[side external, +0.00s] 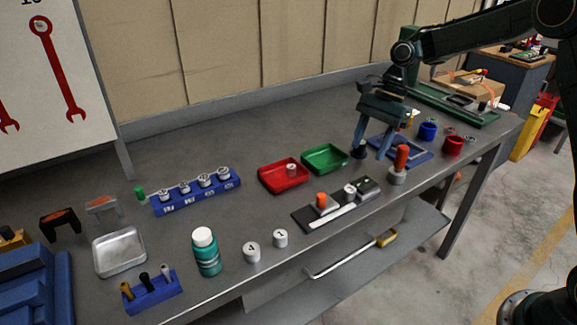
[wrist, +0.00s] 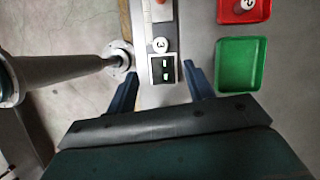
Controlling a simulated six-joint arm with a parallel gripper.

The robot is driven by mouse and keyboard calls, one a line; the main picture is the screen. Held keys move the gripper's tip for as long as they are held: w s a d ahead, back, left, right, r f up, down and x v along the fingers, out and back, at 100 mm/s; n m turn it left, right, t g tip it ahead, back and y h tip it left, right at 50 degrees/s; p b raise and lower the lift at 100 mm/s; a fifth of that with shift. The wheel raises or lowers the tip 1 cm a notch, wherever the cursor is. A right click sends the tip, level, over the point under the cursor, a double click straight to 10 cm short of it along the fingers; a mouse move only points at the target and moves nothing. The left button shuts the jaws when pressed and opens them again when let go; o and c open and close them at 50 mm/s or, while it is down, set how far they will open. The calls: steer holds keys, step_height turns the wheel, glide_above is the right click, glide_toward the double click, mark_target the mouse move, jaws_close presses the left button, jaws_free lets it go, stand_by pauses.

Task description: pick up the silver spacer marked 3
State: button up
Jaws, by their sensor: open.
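The silver spacer marked 3 (wrist: 161,45) stands upright on a dark fixture plate in the wrist view, with its number facing up. In the side view the spacer (side external: 350,190) sits between an orange-topped part and a grey block with a dark top. My gripper (side external: 372,154) is open and empty, pointing down above the table, behind and to the right of the spacer. In the wrist view the open jaws (wrist: 160,72) straddle the block with the dark top (wrist: 164,69), and the spacer lies just beyond the fingertips. My gripper does not touch the spacer.
A green tray (side external: 325,157) and a red tray (side external: 274,181) holding another spacer (side external: 291,168) stand beside the fixture (side external: 305,221). An orange-handled tool (side external: 401,158) stands upright near my gripper. Spacers marked 4 (side external: 251,252) and 1 (side external: 280,238) are near the front edge.

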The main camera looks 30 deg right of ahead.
glide_above(350, 188)
steer(key=d, duration=0.3)
steer(key=shift+a+f, duration=0.2)
steer(key=shift+f, duration=2.5)
steer(key=shift+f, duration=0.1)
steer(key=shift+x, duration=2.5)
steer(key=shift+w+a, duration=0.1)
steer(key=shift+c, duration=0.2)
jaws_close()
step_height(350, 188, up, 10)
